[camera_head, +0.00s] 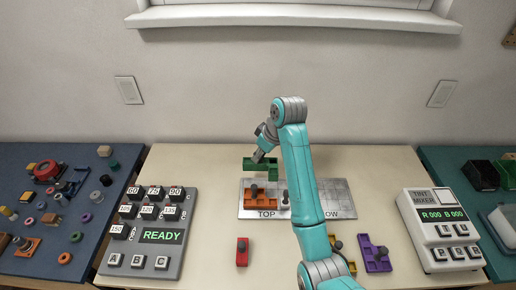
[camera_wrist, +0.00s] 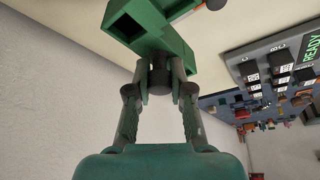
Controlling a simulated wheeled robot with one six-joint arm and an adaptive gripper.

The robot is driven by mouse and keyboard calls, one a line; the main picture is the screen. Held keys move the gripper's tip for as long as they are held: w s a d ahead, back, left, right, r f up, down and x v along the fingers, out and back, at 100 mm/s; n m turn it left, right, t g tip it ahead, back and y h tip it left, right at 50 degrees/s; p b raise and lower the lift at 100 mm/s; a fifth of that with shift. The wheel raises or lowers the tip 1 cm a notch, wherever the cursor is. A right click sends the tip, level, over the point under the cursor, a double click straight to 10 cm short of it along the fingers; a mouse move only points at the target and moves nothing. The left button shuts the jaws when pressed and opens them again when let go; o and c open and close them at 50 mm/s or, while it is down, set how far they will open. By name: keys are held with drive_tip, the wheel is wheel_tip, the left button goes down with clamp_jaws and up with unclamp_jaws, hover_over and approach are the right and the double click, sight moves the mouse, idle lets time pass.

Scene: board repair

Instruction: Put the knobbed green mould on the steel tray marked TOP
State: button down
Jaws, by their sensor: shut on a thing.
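The green mould (camera_head: 250,164) is held by its dark knob in my gripper (camera_head: 260,156), at the far edge of the steel tray in the picture. Its height above the table is hard to tell. In the wrist view, the fingers (camera_wrist: 160,80) are closed around the knob (camera_wrist: 159,74), with the green block (camera_wrist: 150,28) beyond it. The steel tray marked TOP (camera_head: 267,214) lies on the table, with an orange knobbed mould (camera_head: 260,200) on its left part. A small pale piece with a dark top (camera_head: 285,202) stands right of that mould. My arm hides the tray's middle.
A red block (camera_head: 242,255), a purple mould (camera_head: 375,260) and a partly hidden yellow mould (camera_head: 350,267) lie nearer. A keypad reading READY (camera_head: 150,205) stands left, a tint mixer (camera_head: 440,230) right. The tray's right part (camera_head: 340,195), ending in "OW", looks bare.

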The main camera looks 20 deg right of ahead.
sight(267, 164)
drive_tip(key=shift+f, duration=4.15)
drive_tip(key=shift+f, duration=0.45)
drive_tip(key=c, duration=1)
unclamp_jaws()
drive_tip(key=shift+o, duration=0.2)
drive_tip(key=shift+v, duration=3.75)
